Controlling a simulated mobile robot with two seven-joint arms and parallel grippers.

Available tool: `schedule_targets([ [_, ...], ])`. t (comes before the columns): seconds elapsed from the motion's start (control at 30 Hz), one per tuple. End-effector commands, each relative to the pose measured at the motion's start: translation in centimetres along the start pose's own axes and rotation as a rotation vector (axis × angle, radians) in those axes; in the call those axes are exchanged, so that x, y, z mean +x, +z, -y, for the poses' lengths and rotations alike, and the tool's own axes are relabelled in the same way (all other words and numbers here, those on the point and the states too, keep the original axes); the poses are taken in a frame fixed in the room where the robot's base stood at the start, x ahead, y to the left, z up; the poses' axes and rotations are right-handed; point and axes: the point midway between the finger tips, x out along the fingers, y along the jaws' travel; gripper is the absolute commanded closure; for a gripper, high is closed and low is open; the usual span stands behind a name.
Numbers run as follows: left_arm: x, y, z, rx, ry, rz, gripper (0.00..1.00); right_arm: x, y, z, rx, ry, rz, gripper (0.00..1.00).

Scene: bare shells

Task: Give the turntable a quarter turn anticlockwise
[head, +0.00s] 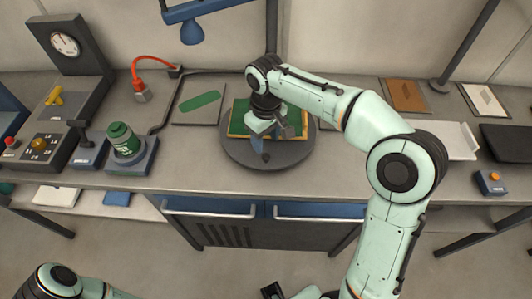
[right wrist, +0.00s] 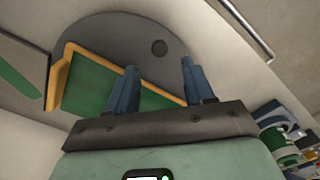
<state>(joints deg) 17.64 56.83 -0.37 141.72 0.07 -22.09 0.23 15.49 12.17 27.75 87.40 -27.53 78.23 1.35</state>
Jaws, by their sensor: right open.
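The turntable (head: 288,156) is a grey round disc on the bench, in the middle of the head view. A green board with a yellow frame (head: 237,120) lies on it, partly hidden by my right arm. My right gripper (head: 260,141) is over the front part of the turntable. In the right wrist view, the open blue fingers (right wrist: 158,88) are apart, with the yellow-edged board (right wrist: 92,88) and the grey disc (right wrist: 115,35) beyond them. A dark round spot (right wrist: 159,47) shows on the disc. I cannot tell whether the fingers touch anything. My left gripper is not seen.
A green canister (head: 124,141) on a stand, an orange-hosed tool (head: 141,92) and a button panel (head: 38,145) are to the left. A flat panel with a green patch (head: 199,103) lies just left of the turntable. A white tray (head: 455,142) is to the right.

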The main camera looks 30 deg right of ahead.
Motion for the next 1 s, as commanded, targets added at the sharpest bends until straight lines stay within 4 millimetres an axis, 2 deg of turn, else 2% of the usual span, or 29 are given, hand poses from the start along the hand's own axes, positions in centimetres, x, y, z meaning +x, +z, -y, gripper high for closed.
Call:
schedule_targets([
  [0.03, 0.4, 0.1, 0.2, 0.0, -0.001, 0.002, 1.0, 1.4, 0.1, 0.0, 0.0, -0.002, 0.006, 0.47],
  [0.1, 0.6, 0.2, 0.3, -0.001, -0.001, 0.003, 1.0, 2.8, 0.1, 0.0, 0.0, -0.002, 0.005, 0.47],
  [0.3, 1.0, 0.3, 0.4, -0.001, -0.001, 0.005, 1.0, 5.8, 0.0, 0.0, 0.0, -0.002, 0.003, 0.47],
  [0.5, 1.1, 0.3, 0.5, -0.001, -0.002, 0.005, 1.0, 6.9, 0.0, 0.0, 0.001, 0.0, 0.0, 0.47],
  [0.77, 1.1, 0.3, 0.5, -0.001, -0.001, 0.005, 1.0, 6.9, 0.0, 0.0, 0.0, 0.0, -0.001, 0.47],
  [0.93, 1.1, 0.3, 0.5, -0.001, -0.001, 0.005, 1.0, 6.9, 0.0, 0.0, 0.0, -0.001, -0.001, 1.0],
  [1.0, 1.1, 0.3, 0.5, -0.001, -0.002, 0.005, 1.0, 6.9, 0.0, 0.0, 0.0, -0.001, -0.001, 1.0],
])
